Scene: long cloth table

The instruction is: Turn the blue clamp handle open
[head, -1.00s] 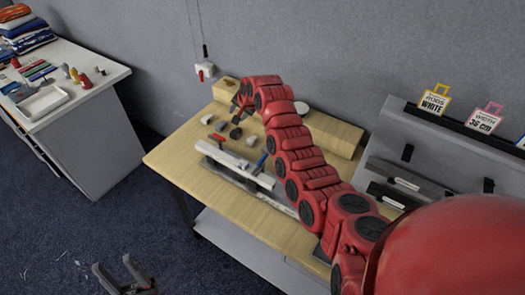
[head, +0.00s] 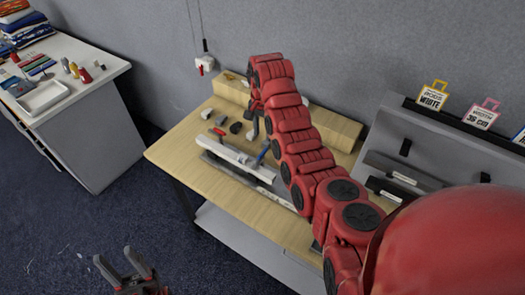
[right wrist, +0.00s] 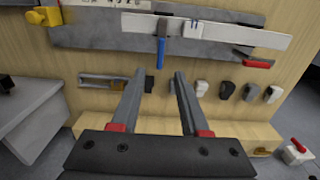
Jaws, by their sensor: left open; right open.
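The blue clamp handle (head: 263,152) stands at the right part of a long white bar (head: 225,150) on the wooden table. In the right wrist view the blue handle (right wrist: 161,53) hangs across the bar's edge, just ahead of my right gripper (right wrist: 160,76). The right fingers are open with nothing between them; the handle's end lies near the gap between the tips. I cannot tell the exact height between them. In the head view my right gripper (head: 253,128) is partly hidden by its own arm. My left gripper (head: 124,264) is open and empty, low over the floor, away from the table.
Several small grey and white pieces (right wrist: 225,90) lie beside the bar. A wooden ledge (head: 330,128) runs along the table's back. A white side table (head: 85,100) stands at left, a grey rack (head: 400,145) at right.

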